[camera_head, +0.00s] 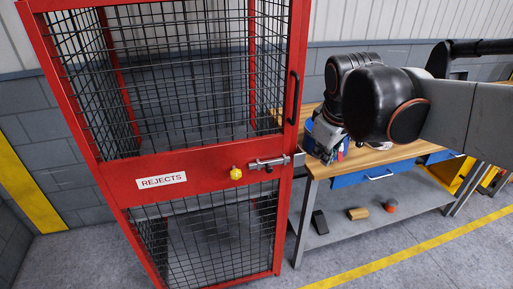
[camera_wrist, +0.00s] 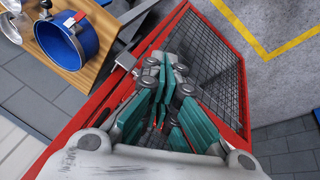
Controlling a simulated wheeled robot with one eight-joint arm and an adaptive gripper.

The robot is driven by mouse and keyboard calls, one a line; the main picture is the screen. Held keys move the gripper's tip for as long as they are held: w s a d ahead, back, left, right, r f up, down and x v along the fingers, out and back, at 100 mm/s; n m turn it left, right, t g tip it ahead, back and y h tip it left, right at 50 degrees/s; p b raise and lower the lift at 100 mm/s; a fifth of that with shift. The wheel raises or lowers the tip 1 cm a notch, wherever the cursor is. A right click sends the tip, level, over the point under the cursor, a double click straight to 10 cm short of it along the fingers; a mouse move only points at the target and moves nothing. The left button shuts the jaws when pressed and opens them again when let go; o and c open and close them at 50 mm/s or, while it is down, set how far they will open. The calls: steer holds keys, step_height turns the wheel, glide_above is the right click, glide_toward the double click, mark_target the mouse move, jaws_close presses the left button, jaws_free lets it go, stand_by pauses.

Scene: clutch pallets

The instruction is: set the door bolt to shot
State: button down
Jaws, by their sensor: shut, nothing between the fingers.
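The silver door bolt (camera_head: 265,163) lies level on the red cross rail of the cage door (camera_head: 205,178), near the door's right edge. A small dark knob hangs under its barrel. I cannot tell how far its rod reaches into the frame. My gripper (camera_head: 318,152) is to the right of the bolt, apart from it, in front of the wooden bench. In the wrist view my gripper (camera_wrist: 163,75) has its teal-padded fingers together and empty, above the red frame. The bolt is not clearly visible there.
The workbench (camera_head: 375,155) is close on the right. A blue round container (camera_wrist: 70,38) stands on it. Grey floor lies in front.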

steer(key=w+a+r+n+p, duration=0.1)
steer(key=w+a+n, duration=0.15)
steer(key=w, duration=0.35)
steer(key=n+g+h+p, duration=0.3)
steer(key=n+g+p, duration=0.15)
steer(key=n, duration=0.65)
glide_toward(257, 166)
steer(key=s+r, duration=0.3)
steer(key=s, duration=0.1)
steer(key=shift+w+f+m+t+p, duration=0.2)
steer(key=shift+f+m+t+p, duration=0.05)
steer(key=shift+t+p, duration=0.15)
steer(key=shift+d+f, duration=0.1)
steer(key=shift+y, duration=0.3)
steer(key=b+x, duration=0.2)
steer(key=x, duration=0.7)
steer(key=shift+d+f, duration=0.15)
steer(key=shift+f, duration=0.2)
steer(key=shift+d, duration=0.1)
